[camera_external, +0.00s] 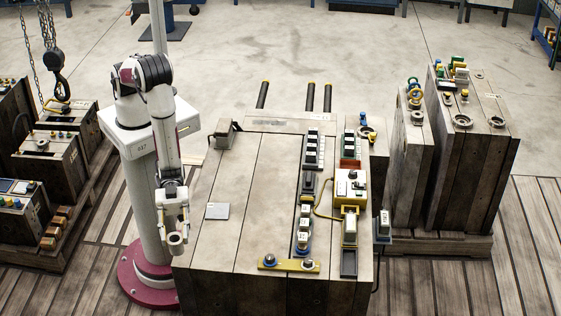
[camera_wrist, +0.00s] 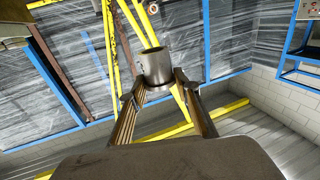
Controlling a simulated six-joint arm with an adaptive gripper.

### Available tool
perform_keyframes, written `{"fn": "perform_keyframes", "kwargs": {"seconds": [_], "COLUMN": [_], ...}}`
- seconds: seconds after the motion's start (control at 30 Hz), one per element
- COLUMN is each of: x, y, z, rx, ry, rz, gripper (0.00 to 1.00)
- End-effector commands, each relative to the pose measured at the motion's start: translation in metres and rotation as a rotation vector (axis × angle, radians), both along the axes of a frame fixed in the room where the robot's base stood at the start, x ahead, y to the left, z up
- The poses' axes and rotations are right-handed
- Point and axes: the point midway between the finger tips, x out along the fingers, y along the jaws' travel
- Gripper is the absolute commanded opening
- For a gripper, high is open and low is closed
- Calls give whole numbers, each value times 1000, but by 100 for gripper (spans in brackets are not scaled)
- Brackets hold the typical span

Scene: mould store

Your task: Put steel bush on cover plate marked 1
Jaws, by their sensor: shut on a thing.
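The steel bush (camera_wrist: 156,66) is a grey hollow cylinder, held between the fingertips of my gripper (camera_wrist: 155,90) in the wrist view. In the external view my gripper (camera_external: 174,222) hangs at the near left, beside the left edge of the large block, and the bush (camera_external: 176,243) shows at its lower end with its open end visible. A small flat grey plate (camera_external: 217,211) lies on the block's top, right of my gripper. No number is readable on it, so I cannot tell which part is the cover plate marked 1.
The large block (camera_external: 245,180) has a mostly bare top on its left half. A row of labelled parts (camera_external: 313,150), a yellow box (camera_external: 350,186) and a yellow bar (camera_external: 288,265) stand on its right half and front. A grey bracket (camera_external: 223,133) stands at its back left.

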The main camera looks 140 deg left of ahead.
Motion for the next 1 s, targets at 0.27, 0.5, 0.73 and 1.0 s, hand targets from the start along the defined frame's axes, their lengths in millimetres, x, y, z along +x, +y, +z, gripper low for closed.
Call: {"fn": "perform_keyframes", "kwargs": {"seconds": [0.27, 0.5, 0.73, 1.0], "x": [-7, -15, -24, -39], "y": [-10, -8, 2, 22], "z": [-7, -14, -19, -23], "rx": [-1, 0, 0, 0], "ry": [-1, 0, -2, -2], "rz": [110, 216, 326, 465], "gripper": [2, 2, 2, 2]}}
